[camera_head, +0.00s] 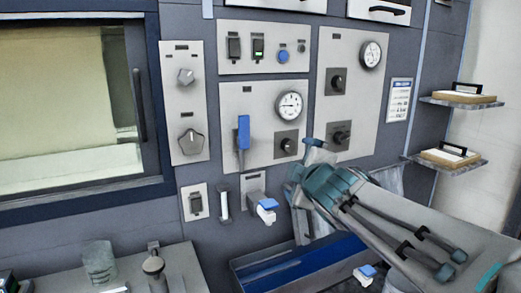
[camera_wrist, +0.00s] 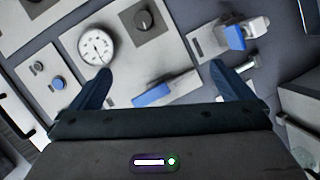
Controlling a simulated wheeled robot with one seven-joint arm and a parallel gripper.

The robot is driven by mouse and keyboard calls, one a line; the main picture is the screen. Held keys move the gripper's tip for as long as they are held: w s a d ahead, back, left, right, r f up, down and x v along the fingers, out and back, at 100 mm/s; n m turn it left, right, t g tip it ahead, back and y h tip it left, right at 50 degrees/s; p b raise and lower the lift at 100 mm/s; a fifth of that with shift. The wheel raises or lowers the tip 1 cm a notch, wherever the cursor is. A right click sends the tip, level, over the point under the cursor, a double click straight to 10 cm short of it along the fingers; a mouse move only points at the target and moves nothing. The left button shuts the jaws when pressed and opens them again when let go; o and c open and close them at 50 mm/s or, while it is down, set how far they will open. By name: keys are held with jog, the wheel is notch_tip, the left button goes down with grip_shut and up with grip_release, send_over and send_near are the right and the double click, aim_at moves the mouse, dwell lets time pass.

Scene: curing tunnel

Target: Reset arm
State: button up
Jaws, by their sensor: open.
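My gripper (camera_head: 299,168) is teal and dark, in front of the right part of the control wall in the head view. In the wrist view its two blue fingers stand wide apart (camera_wrist: 165,84), with nothing held between them. A blue-handled lever (camera_head: 243,132) on a grey panel is left of my gripper and apart from it in the head view. The lever also shows in the wrist view (camera_wrist: 152,95), between the fingers but beyond them. My arm reaches in from the lower right and hides part of the wall.
A round gauge (camera_head: 289,105) and black knob (camera_head: 286,147) share the lever's panel. A blue-tipped fixture (camera_head: 267,205) juts out below. A blue tray (camera_head: 300,262) lies under my gripper. A windowed chamber (camera_head: 60,105) is at left; two shelves (camera_head: 462,101) (camera_head: 447,160) are at right.

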jog(key=s+d+f+m+g+h+p, duration=0.3)
jog(key=s+d+f+m+g, duration=0.15)
jog(key=d+m, duration=0.2)
jog(key=s+f+m+g+p, duration=0.2)
jog(key=s+f+m+g, duration=0.2)
jog(key=s, duration=0.5)
jog(key=s+f+m+g+p, duration=0.2)
jog(key=s+f+m+g, duration=0.2)
jog(key=s+f, duration=0.3)
jog(key=shift+s+a+m+y, duration=0.25)
jog(key=shift+s+m+y, duration=0.15)
jog(key=shift+s+m, duration=0.45)
